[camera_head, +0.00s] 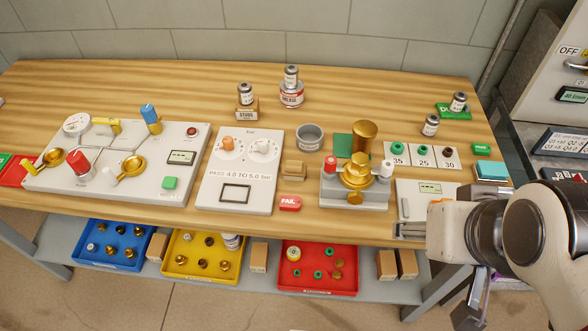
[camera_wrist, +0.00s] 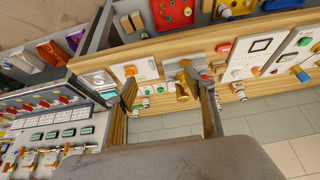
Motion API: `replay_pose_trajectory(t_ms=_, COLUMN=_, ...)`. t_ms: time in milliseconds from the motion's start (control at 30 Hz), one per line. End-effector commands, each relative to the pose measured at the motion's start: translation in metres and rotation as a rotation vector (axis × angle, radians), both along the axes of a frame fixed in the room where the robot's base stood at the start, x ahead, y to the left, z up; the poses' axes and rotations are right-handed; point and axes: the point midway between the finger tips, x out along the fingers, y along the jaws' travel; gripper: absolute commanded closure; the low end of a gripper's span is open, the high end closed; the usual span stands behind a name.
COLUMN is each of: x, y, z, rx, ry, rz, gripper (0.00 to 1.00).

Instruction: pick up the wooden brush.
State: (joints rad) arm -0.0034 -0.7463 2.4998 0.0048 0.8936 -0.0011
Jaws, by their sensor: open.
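A small tan wooden block shape (camera_head: 293,170), which looks like the wooden brush, lies on the wooden bench between the white gauge board and the brass valve fixture. Its bristles are too small to make out. In the wrist view I cannot pick it out with certainty. My gripper (camera_wrist: 168,103) is open and empty in the wrist view, with its two fingers spread on either side of the brass valve area, seen beyond them. In the head view my arm is at the lower right, well to the right of the brush.
The brass valve fixture (camera_head: 356,190) stands right of the brush, a red FAIL tag (camera_head: 289,203) in front, and a grey can (camera_head: 309,137) behind. The white gauge board (camera_head: 238,190) is to the left. Blue, yellow and red bins (camera_head: 318,291) sit on the lower shelf.

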Motion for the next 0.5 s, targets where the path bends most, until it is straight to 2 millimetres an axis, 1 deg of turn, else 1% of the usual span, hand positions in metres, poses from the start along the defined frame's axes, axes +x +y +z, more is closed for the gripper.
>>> replay_pose_trajectory(t_ms=167, x=0.015, y=0.014, z=0.000, rx=0.032, ry=-0.019, rz=0.030, gripper=0.47)
replay_pose_trajectory(t_ms=267, x=0.030, y=0.030, z=0.000, rx=0.067, ry=-0.041, rz=0.055, gripper=0.47)
replay_pose_trajectory(t_ms=367, x=0.049, y=0.050, z=0.000, rx=0.111, ry=-0.071, rz=0.082, gripper=0.47)
replay_pose_trajectory(t_ms=500, x=0.077, y=0.082, z=0.001, rx=0.179, ry=-0.114, rz=0.114, gripper=0.47)
